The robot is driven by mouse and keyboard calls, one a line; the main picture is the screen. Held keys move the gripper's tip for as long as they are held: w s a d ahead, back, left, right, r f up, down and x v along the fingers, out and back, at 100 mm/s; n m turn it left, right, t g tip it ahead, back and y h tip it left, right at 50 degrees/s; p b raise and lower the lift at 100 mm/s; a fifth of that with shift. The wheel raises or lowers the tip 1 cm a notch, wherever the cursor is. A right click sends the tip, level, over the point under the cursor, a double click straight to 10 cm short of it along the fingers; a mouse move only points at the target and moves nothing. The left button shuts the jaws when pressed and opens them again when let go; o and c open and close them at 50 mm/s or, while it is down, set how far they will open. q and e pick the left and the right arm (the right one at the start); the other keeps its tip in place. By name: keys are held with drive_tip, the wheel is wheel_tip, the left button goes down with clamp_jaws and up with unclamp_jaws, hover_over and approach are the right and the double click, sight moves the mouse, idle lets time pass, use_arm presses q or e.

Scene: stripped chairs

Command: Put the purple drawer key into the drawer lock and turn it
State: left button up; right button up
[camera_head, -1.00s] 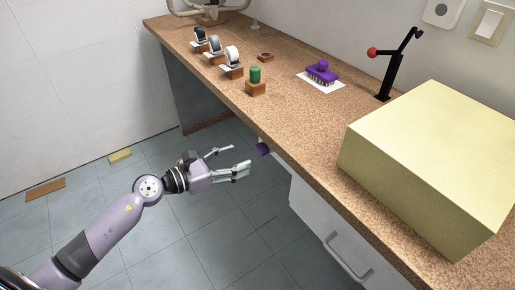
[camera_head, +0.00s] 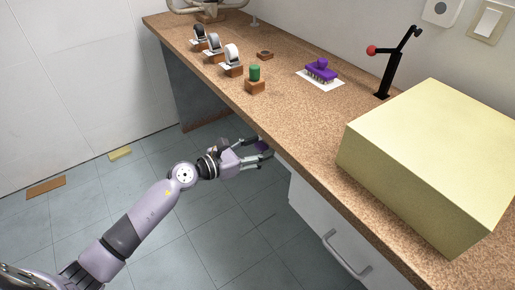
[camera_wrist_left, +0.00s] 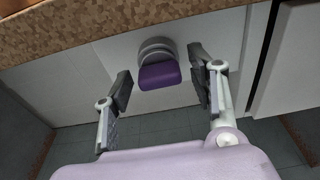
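The purple key (camera_wrist_left: 160,76) sits at a round grey lock (camera_wrist_left: 156,47) on the white drawer front (camera_wrist_left: 208,32), under the counter's edge. How deep it is in the lock cannot be told. In the head view the purple key (camera_head: 262,146) shows partly, below the counter edge and behind my fingers. My left gripper (camera_head: 262,152) is open at the key. In the left wrist view my left gripper (camera_wrist_left: 160,88) has one finger on each side of the key, with gaps between. My right gripper is not in view.
The wooden counter (camera_head: 300,128) overhangs the drawer front. The floor left of the counter is mostly free.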

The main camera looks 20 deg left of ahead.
use_arm(q)
clamp_jaws()
idle(0.8)
drive_tip(key=m, duration=0.3)
drive_tip(key=shift+t+y+b, duration=0.3)
drive_tip(key=shift+b, duration=0.1)
drive_tip(key=shift+m, duration=1.1)
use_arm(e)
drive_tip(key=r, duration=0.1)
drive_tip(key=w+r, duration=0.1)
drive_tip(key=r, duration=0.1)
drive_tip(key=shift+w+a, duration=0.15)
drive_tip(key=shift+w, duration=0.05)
